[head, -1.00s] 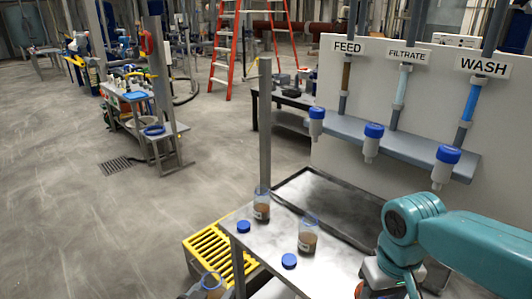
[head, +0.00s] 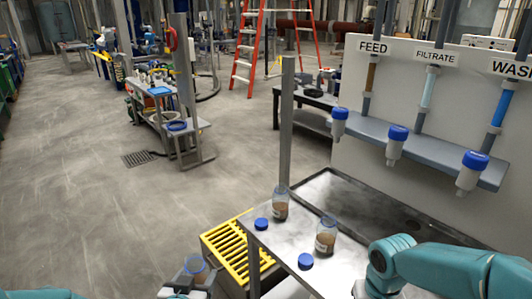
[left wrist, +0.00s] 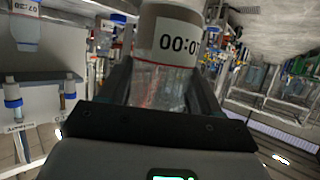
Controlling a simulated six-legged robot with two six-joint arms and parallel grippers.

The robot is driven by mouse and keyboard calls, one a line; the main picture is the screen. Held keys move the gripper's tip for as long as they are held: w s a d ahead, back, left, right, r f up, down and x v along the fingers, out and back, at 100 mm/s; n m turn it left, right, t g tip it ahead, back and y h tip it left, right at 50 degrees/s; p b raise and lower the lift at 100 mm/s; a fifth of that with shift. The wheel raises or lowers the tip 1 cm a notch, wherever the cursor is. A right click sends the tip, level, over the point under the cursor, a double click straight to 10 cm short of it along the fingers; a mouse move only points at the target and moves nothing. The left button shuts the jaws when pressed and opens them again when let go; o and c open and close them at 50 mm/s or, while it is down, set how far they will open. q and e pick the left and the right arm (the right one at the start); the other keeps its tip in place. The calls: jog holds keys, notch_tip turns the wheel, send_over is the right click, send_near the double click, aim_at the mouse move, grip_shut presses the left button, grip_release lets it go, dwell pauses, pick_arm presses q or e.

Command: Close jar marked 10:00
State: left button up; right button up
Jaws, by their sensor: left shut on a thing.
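My left gripper (head: 187,286) is shut on a clear jar (head: 196,267) with brown contents, held at the bottom left of the head view, left of the steel table. No lid shows on it. In the left wrist view this jar (left wrist: 172,40) sits between the fingers (left wrist: 165,85); its white label appears upside down and seems to read 10:00, its end partly unclear. Two more clear jars with brown contents, one farther (head: 280,207) and one nearer (head: 326,237), stand uncapped on the table. Blue lids (head: 262,223) and (head: 305,261) lie beside them. My right gripper's fingers are below the head view.
The steel table (head: 285,237) has a dark tray (head: 385,215) behind the jars. A yellow grating (head: 230,250) lies left of it. Blue-capped bottles (head: 396,145) hang on the shelf under FEED, FILTRATE and WASH. A post (head: 286,125) rises at the table's far corner.

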pick_arm(q)
jog(key=s+d+f+m+g+h, duration=0.3)
jog(key=d+f+m+h, duration=0.5)
jog(key=d, duration=0.7)
notch_tip(320, 180, down, 2)
jog(key=shift+s+f+h, duration=0.1)
jog(key=shift+s+h, duration=0.1)
jog(key=shift+h, duration=0.2)
jog(key=shift+d, duration=0.1)
pick_arm(e)
jog(key=shift+s+d+r+m, duration=0.1)
jog(key=shift+s+d+m, duration=0.05)
jog(key=shift+s+m, duration=0.15)
jog(key=shift+m, duration=0.8)
jog(key=w+a+r, duration=0.2)
jog(key=r, duration=0.1)
jog(key=shift+a+r, duration=0.1)
jog(key=shift+r, duration=0.1)
jog(key=a+r+n, duration=0.1)
jog(key=a+r, duration=0.2)
jog(key=a, duration=0.7)
jog(key=a+r+n, duration=0.2)
jog(key=a+r, duration=0.1)
jog(key=a, duration=0.8)
jog(key=shift+s+a+r, duration=0.15)
jog(key=shift+s+a, duration=0.15)
jog(key=shift+s, duration=0.1)
